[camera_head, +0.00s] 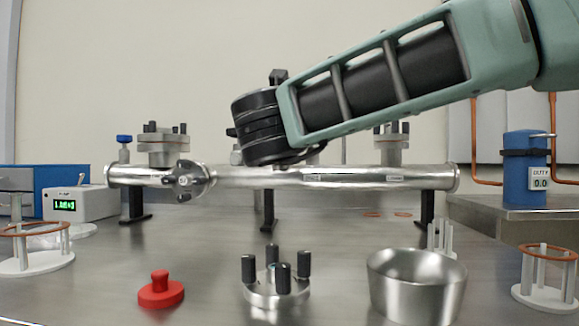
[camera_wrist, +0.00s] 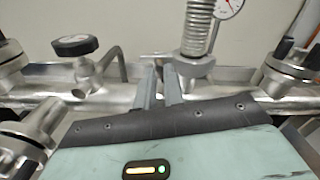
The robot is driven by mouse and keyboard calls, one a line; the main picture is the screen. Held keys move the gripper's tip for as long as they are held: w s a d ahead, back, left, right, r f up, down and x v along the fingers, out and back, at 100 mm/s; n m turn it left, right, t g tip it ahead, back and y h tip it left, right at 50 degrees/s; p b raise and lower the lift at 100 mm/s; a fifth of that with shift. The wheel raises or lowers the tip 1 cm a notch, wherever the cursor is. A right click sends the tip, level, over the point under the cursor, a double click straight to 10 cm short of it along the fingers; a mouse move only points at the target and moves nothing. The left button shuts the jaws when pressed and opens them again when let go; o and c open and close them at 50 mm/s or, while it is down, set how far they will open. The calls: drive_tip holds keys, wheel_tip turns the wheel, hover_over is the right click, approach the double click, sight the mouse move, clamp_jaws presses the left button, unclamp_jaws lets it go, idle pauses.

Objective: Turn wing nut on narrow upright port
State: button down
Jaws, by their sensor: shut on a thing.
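In the wrist view, the narrow upright port rises from the steel tube and carries a ribbed metal bellows (camera_wrist: 198,25). A metal clamp (camera_wrist: 192,68) sits around its joint, below the bellows. My gripper (camera_wrist: 162,73) is at the left side of this clamp, its two fingers close together and shut on the small wing nut there. The wing nut itself is mostly hidden between the fingertips. In the head view, my wrist covers the port and the fingers.
The steel tube (camera_head: 340,178) runs across the bench on black supports. A dial gauge (camera_wrist: 229,8) stands by the bellows; a black knob (camera_wrist: 75,45) and bolted flanges (camera_wrist: 292,65) flank it. A red plug (camera_head: 160,291), studded flange (camera_head: 277,287) and metal bowl (camera_head: 416,285) stand in front.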

drive_tip(key=shift+f+m+b, duration=0.1)
drive_tip(key=shift+m+b, duration=0.9)
drive_tip(key=shift+b, duration=0.15)
drive_tip(key=c, duration=1.8)
unclamp_jaws()
drive_tip(key=s+a+p, duration=0.1)
drive_tip(key=s, duration=0.4)
drive_tip(key=s+a+p, duration=0.1)
drive_tip(key=s, duration=0.5)
drive_tip(key=s+a+p, duration=0.1)
drive_tip(key=s, duration=0.5)
drive_tip(key=shift+a, duration=0.2)
